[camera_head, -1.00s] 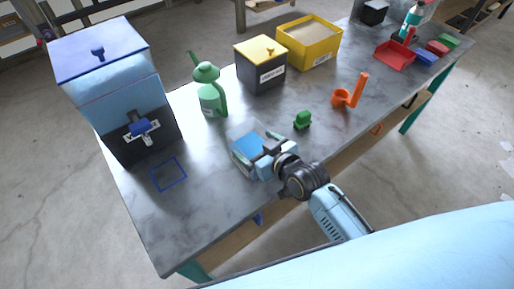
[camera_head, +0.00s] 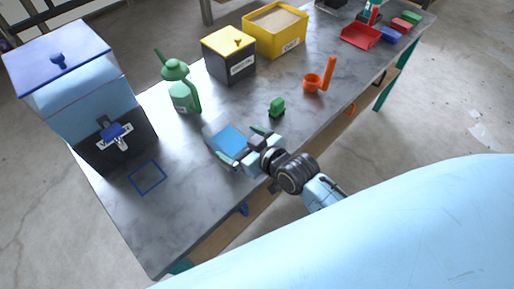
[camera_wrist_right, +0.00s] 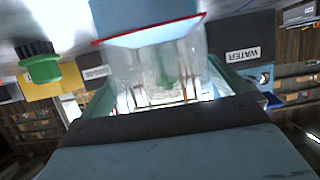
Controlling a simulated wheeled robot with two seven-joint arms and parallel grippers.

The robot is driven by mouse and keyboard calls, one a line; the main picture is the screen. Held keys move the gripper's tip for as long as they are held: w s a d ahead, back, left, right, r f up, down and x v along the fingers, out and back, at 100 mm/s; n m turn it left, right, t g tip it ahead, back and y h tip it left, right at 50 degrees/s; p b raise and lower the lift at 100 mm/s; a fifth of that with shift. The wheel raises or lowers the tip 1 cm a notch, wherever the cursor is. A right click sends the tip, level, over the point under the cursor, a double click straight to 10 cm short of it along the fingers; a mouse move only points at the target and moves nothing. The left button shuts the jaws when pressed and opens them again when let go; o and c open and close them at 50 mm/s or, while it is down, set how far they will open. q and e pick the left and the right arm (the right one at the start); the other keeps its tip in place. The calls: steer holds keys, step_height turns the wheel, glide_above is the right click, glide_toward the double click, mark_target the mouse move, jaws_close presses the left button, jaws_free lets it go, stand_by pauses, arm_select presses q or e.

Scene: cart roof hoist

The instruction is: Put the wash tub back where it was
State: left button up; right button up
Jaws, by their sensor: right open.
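The wash tub seems to be the small clear tub with a blue surface (camera_head: 228,142) on the grey table, near its front edge. In the right wrist view, a clear-walled container (camera_wrist_right: 160,72) with a red line and a light blue part sits between the fingers. My right gripper (camera_head: 244,147) is open at the tub's near right side, its fingers spread beside it; I cannot tell whether they touch it. A blue square outline (camera_head: 147,177) lies empty on the table, left of the tub. My left gripper is not in view.
A blue dispenser with a tap (camera_head: 85,100) stands at the left end. A green watering bottle (camera_head: 182,92), a black box with yellow lid (camera_head: 229,62) and a yellow bin (camera_head: 275,40) stand behind. A small green object (camera_head: 277,107) and an orange cup (camera_head: 312,83) are right of the tub.

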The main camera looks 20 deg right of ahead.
steer(key=p+v, duration=0.1)
steer(key=v, duration=0.8)
